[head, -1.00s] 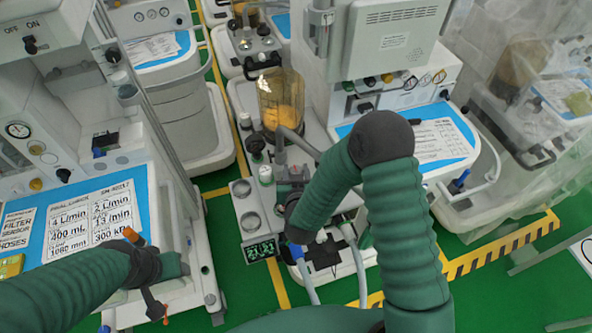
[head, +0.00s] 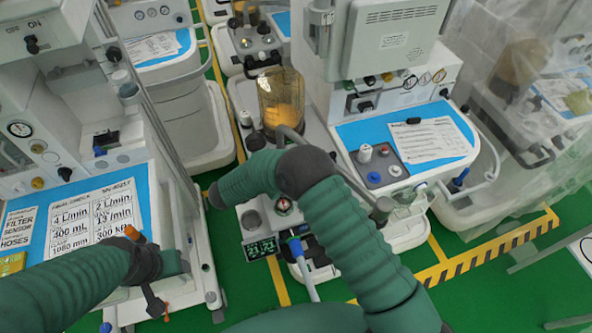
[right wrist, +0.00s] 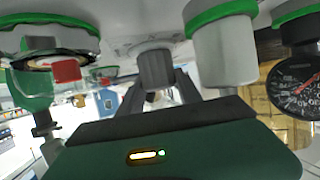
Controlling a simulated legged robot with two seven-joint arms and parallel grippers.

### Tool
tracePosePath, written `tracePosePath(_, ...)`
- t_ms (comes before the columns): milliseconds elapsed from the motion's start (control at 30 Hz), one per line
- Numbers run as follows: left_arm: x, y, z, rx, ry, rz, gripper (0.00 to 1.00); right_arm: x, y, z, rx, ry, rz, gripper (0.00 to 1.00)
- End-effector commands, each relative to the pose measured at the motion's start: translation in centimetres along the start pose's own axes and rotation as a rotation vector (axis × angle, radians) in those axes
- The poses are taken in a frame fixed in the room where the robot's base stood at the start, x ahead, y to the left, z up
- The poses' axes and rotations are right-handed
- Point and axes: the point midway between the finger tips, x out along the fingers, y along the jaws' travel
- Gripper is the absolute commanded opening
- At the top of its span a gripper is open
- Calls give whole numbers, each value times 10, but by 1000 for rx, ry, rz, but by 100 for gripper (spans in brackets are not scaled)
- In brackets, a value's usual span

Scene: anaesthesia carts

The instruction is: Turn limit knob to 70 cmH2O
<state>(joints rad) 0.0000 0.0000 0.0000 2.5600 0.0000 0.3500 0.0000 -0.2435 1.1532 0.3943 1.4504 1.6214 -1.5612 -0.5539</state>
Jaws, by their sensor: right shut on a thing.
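In the right wrist view a grey ribbed knob (right wrist: 156,70) hangs between the two dark fingers of my right gripper (right wrist: 158,92), which is shut on it. I cannot tell its setting; no scale marks on it are readable. In the head view my right arm bends left over the middle cart (head: 252,220) and covers the knob; the right gripper's fingers are hidden there. My left gripper (head: 150,268) is at the left, in front of the left cart's blue top (head: 130,185). Its fingers are not clear enough to tell open from shut.
A black gauge with a red needle (right wrist: 298,88) and a white green-rimmed cylinder (right wrist: 224,52) stand right of the knob. A red square part (right wrist: 66,70) is left of it. A bellows jar (head: 282,100) and small green display (head: 259,249) are on the cart. Green floor lies between carts.

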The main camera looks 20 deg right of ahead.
Motion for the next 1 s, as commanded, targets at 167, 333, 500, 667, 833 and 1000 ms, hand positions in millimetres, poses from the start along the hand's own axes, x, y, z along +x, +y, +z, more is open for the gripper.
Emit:
tracePosePath(167, 20, 0, 5, 0, 0, 0, 54, 2, -2, 7, 65, -3, 148, 0)
tracePosePath(333, 39, 0, 9, 0, 0, 0, 54, 2, -2, 7, 121, -2, 280, 0)
tracePosePath(500, 54, 0, 13, 0, 0, 0, 54, 2, -1, 6, 163, -3, 385, 0)
tracePosePath(667, 64, 0, 15, 0, 0, 0, 54, 1, -2, 4, 188, -1, 448, 1)
tracePosePath(833, 68, 0, 16, 0, 0, 0, 54, 0, -1, 2, 204, -1, 486, 1)
tracePosePath(1000, 70, 0, 16, 0, 0, 0, 54, 0, -1, 0, 210, 0, 501, 1)
